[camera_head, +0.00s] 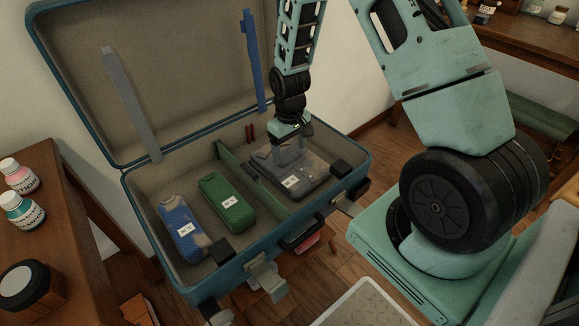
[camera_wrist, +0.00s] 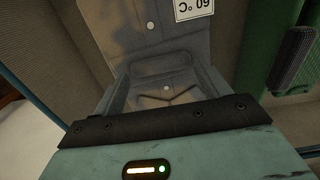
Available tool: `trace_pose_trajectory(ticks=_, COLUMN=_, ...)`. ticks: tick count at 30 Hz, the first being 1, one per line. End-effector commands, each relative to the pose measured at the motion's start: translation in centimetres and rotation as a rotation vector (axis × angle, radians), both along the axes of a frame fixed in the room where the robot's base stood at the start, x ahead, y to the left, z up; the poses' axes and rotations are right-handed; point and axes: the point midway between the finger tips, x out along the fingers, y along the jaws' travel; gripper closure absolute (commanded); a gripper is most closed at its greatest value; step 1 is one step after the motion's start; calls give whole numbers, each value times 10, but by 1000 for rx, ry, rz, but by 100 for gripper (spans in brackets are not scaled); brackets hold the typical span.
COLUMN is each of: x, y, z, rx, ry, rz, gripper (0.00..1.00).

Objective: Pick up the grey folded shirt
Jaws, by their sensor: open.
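The grey folded shirt (camera_head: 300,165) lies flat in the right compartment of the open blue suitcase (camera_head: 237,254), with a white label on its front part. My gripper (camera_head: 292,140) points down over the shirt's back part, open, with its fingertips at or just above the cloth. I cannot tell whether they touch it. In the wrist view the shirt (camera_wrist: 150,35) fills the upper middle, with buttons and a "60 °C" label at the top. My gripper's body covers the bottom of that view and hides part of the shirt.
A green divider (camera_head: 244,177) separates the shirt from a green folded garment (camera_head: 226,192) and a blue-grey one (camera_head: 180,222). The raised lid (camera_head: 185,60) stands behind, with a grey strap (camera_head: 130,100) and a blue strap (camera_head: 253,60). Bottles stand on a wooden table (camera_head: 75,220) at left.

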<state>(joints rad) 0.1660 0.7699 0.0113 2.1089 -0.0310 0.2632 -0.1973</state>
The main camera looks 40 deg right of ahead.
Motion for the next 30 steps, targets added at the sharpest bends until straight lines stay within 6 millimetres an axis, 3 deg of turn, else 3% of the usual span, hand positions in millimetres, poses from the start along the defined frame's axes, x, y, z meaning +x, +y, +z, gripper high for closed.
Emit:
trace_pose_trajectory(ticks=3, x=0, y=0, z=-19, rx=1, ry=1, rz=0, gripper=25)
trace_pose_trajectory(ticks=11, x=0, y=0, z=-21, rx=0, ry=0, rz=0, gripper=25)
trace_pose_trajectory(ticks=15, x=0, y=0, z=-21, rx=0, ry=0, rz=0, gripper=64)
trace_pose_trajectory(ticks=18, x=0, y=0, z=-21, rx=0, ry=0, rz=0, gripper=86)
trace_pose_trajectory(ticks=26, x=0, y=0, z=-17, rx=0, ry=-2, rz=0, gripper=86)
trace_pose_trajectory(ticks=30, x=1, y=0, z=1, rx=0, ry=-5, rz=0, gripper=86)
